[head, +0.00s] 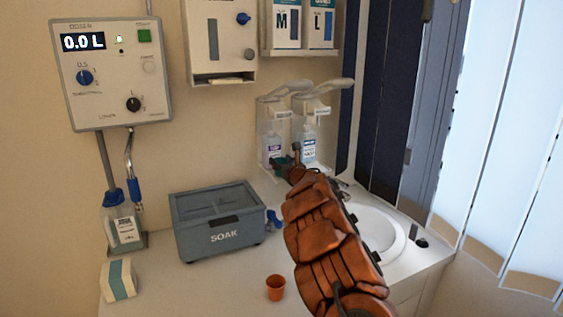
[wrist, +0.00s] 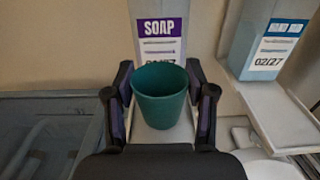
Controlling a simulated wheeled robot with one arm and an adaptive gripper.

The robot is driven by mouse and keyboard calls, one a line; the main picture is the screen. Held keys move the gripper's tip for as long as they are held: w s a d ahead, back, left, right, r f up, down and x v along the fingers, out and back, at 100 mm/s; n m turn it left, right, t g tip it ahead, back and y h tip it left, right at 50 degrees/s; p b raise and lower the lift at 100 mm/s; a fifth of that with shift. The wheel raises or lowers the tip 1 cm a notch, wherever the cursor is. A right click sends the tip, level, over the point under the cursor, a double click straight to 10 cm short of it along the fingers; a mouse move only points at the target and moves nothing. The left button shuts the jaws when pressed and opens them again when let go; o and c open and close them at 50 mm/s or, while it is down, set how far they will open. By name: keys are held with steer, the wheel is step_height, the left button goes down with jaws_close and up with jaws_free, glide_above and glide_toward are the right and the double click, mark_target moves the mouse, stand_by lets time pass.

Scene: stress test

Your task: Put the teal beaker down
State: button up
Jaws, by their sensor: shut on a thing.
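The teal beaker (wrist: 160,98) is upright between the two fingers of my gripper (wrist: 161,104) in the wrist view. The fingers are shut on its sides. In the head view my gripper (head: 288,162) is at the far end of my orange arm, in front of the soap dispensers, and a small part of the teal beaker (head: 280,165) shows there. Its base is hidden, so I cannot tell whether it touches anything below.
The SOAK box (head: 220,238) stands left of my arm. An orange cup (head: 275,287) sits near the front of the counter (head: 180,285). The sink (head: 378,228) is at right. The soap bottle (wrist: 160,32) is just behind the beaker. Counter between box and cup is clear.

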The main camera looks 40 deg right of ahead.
steer(key=shift+f, duration=0.15)
steer(key=o, duration=1.1)
steer(key=shift+r, duration=0.2)
steer(key=shift+s+a+f, duration=0.15)
steer(key=shift+s+f, duration=0.1)
steer(key=shift+s, duration=0.3)
steer(key=b+v, duration=0.3)
steer(key=v, duration=0.8)
steer(key=shift+r+b, duration=0.2)
steer(key=shift+b, duration=0.15)
